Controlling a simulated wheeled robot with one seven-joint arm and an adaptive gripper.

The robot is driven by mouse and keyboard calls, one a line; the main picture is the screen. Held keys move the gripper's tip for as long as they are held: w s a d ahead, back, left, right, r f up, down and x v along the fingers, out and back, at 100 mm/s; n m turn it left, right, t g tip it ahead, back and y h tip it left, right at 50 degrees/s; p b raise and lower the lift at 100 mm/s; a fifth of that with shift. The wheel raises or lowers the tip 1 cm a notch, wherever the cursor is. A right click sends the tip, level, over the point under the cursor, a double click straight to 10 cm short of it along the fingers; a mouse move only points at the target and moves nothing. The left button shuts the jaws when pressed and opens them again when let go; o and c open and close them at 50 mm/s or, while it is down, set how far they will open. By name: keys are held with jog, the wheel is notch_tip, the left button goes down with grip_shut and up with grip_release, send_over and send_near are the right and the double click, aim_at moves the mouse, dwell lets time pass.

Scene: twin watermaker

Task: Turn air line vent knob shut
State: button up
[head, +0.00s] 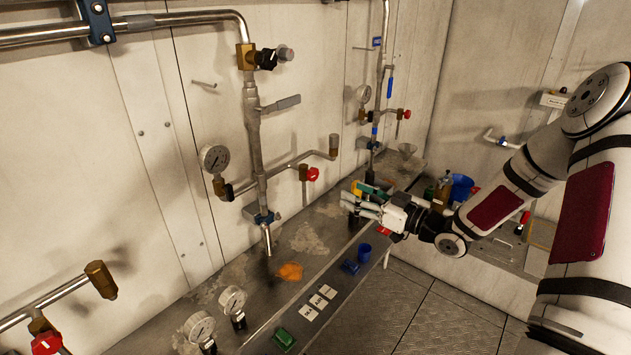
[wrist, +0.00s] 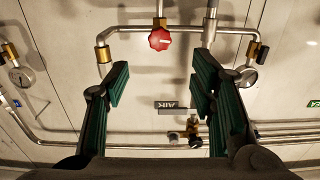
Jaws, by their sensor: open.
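The red vent knob (head: 313,174) sits on a brass fitting on the short side branch of the nearer wall line. In the wrist view, which is upside down, the red knob (wrist: 160,39) has a pale mark across it and lies near the top centre. A grey plate there reads AIR (wrist: 171,105). My gripper (head: 352,200) is to the right of the knob and a little lower in the head view. Its green-padded fingers (wrist: 161,85) are spread apart and empty. The knob appears beyond the fingertips, not touched.
A gauge (head: 214,158) and a grey lever (head: 280,103) are on the same line. A similar line with another red knob (head: 407,114) stands farther back.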

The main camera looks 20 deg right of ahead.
aim_at(315, 176)
jog(key=x, duration=1.3)
jog(key=shift+c, duration=0.3)
jog(key=c, duration=1.1)
